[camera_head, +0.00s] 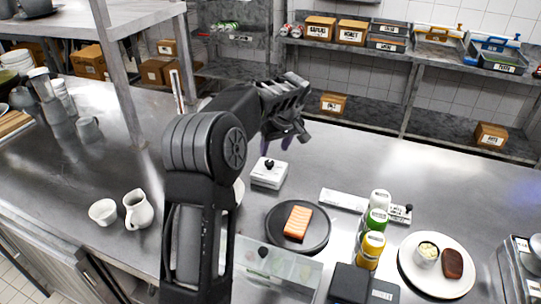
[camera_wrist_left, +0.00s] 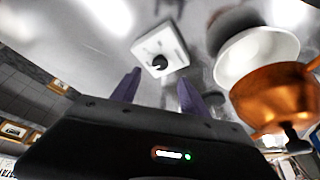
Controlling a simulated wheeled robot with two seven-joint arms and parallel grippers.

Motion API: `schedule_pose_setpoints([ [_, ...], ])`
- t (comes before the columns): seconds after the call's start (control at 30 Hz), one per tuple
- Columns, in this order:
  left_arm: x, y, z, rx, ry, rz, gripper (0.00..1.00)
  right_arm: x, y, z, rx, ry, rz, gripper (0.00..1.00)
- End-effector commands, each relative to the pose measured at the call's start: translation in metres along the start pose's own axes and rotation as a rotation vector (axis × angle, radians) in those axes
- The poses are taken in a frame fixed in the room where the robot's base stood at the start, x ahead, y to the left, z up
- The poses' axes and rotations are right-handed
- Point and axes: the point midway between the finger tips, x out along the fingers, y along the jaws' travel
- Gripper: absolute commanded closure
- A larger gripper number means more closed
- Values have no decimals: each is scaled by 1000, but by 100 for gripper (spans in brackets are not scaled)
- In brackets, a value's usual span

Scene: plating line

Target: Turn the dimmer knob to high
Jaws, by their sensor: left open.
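The dimmer is a small white box (camera_head: 268,174) with a round black knob (camera_head: 269,164) on top, on the steel counter behind the dark plate. It also shows in the left wrist view as a white box (camera_wrist_left: 148,43) with the black knob (camera_wrist_left: 160,63) near its lower edge. My left gripper (camera_head: 287,138) is above and behind the box in the head view. Its two purple fingers (camera_wrist_left: 158,92) are apart, with nothing between them, and point towards the box without touching it. Which way the knob is set is too small to tell. My right gripper is not in view.
A dark plate with a salmon piece (camera_head: 297,222) stands in front of the box. Several bottles (camera_head: 372,245) and a white plate (camera_head: 408,262) stand to the right. In the wrist view a white bowl (camera_wrist_left: 255,52) and a copper pan (camera_wrist_left: 272,97) are close on the right.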

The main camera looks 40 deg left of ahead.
Motion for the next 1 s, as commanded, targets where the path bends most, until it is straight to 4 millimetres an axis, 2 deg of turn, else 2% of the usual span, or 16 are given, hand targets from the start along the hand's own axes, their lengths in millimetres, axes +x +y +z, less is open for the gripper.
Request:
schedule_pose_setpoints([
  [0.27,7,0,0,1,-1,-2,48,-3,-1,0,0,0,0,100],
  [0.7,67,0,0,0,-2,-2,48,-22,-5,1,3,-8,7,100],
  [0.83,77,0,0,0,-1,-2,48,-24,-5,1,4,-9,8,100],
  [1.0,79,0,0,0,1,0,48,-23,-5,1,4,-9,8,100],
])
